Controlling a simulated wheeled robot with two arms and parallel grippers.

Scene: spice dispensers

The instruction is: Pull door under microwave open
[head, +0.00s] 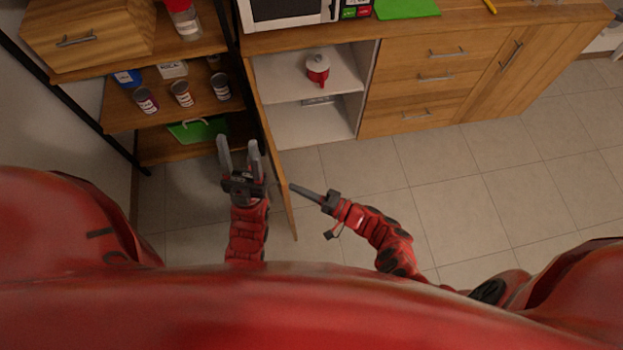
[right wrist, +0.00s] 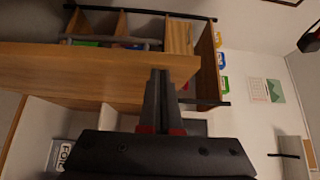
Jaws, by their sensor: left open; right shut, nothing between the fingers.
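The wooden door (head: 273,160) under the microwave (head: 286,12) stands swung out from the cabinet, seen nearly edge-on in the head view. The cabinet's white inside (head: 305,121) is exposed. My right gripper (head: 293,187) is shut and empty, its fingertips at the door's inner side near the outer edge. In the right wrist view, the shut fingers (right wrist: 160,75) lie against or just in front of the wooden door (right wrist: 70,75); I cannot tell if they touch. My left gripper (head: 239,143) is open and empty on the door's other side, below the shelf unit.
A red and white pot (head: 317,68) stands on the cabinet's inner shelf. The shelf unit (head: 118,112) at left holds several cans and a green item (head: 197,130). Drawers (head: 418,80) are right of the open compartment. The tiled floor (head: 450,180) at right is clear.

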